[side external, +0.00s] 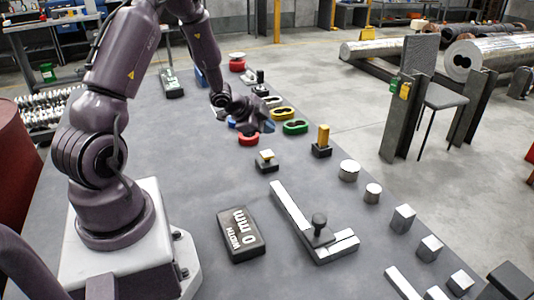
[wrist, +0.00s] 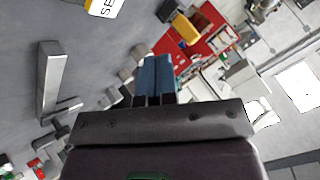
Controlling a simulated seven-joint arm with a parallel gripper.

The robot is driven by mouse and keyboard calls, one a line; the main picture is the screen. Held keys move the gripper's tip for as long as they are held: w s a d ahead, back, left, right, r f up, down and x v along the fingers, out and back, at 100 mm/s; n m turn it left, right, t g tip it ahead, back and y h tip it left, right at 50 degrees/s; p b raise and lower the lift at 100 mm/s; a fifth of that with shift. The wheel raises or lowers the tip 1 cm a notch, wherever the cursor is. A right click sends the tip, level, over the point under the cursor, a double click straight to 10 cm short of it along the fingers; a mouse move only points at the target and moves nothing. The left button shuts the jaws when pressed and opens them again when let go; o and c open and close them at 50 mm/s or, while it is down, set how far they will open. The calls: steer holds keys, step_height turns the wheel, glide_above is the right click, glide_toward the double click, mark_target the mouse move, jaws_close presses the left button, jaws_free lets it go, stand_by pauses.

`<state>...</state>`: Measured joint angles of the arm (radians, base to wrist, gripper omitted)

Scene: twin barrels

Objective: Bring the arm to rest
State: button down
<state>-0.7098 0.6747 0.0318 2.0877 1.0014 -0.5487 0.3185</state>
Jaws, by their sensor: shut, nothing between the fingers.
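My gripper (side external: 264,122) is over the far half of the grey table in the side external view, at the end of my purple arm, which reaches out and bends down. It is close to a red ring-like piece (side external: 248,139) and a green piece with two holes (side external: 295,127). I cannot tell the exact height above them. In the wrist view the fingers of my gripper (wrist: 156,80) are together, with nothing held between them. The wrist view is tilted and shows the table at the left and the room at the right.
A yellow two-holed piece (side external: 283,113) lies by the green one. A block with a yellow top (side external: 322,139) stands to the right. A dark "0 mm" display (side external: 241,235) and an L-shaped metal tool (side external: 316,228) lie nearer. Several metal cylinders and blocks line the right edge.

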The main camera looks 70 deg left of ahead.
stand_by(0.3)
steer(key=s+r+n+g+y, duration=0.2)
steer(key=s+r+n+g, duration=0.1)
steer(key=s+n+g, duration=0.35)
steer(key=s+d+r+t+h, duration=0.1)
steer(key=s+d+r, duration=0.3)
steer(key=d+r, duration=0.2)
steer(key=s+d+r+n+t+h, duration=0.1)
steer(key=s+d+r, duration=0.2)
steer(key=d+r, duration=0.4)
steer(key=s+d+r+t+h, duration=0.1)
steer(key=s+d+r, duration=0.3)
steer(key=d+r, duration=0.3)
steer(key=d, duration=0.4)
steer(key=shift+s+d, duration=0.2)
steer(key=shift+s, duration=0.15)
